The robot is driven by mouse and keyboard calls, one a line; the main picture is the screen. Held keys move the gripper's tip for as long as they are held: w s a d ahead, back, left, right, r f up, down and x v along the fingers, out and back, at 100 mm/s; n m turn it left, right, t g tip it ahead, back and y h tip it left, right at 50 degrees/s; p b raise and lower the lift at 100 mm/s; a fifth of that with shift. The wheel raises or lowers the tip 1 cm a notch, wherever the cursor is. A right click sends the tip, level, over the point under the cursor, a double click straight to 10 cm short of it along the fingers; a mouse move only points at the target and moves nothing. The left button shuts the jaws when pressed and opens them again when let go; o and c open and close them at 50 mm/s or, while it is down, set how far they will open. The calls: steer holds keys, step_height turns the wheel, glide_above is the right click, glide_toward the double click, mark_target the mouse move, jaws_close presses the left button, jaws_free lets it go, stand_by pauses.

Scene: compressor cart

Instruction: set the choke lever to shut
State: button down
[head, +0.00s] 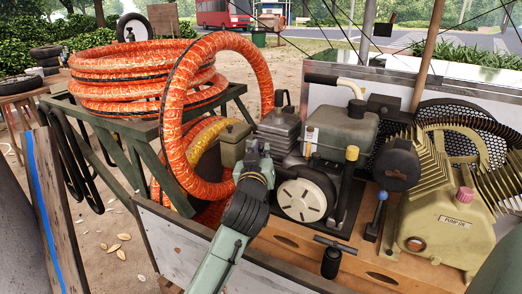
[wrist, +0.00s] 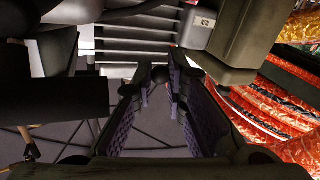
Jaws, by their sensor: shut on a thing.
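My gripper (head: 256,152) is at the left end of the engine, beside the olive box (head: 234,146) and the finned cylinder (head: 280,130). In the wrist view, its two purple-padded fingers (wrist: 160,80) are close together with a narrow gap at the tips. They are shut on a small part that I take to be the choke lever. The lever itself is hidden by the fingers in both views, so its angle cannot be told. The engine's round pale recoil cover (head: 304,199) is just right of my gripper.
An orange hose coil (head: 140,75) lies on a green stand at left, one loop arching close behind my arm.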

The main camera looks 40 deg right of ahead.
stand_by(0.3)
steer(key=c, duration=1.6)
jaws_free()
steer(key=shift+o, duration=0.2)
steer(key=v, duration=0.7)
steer(key=shift+s+a, duration=0.2)
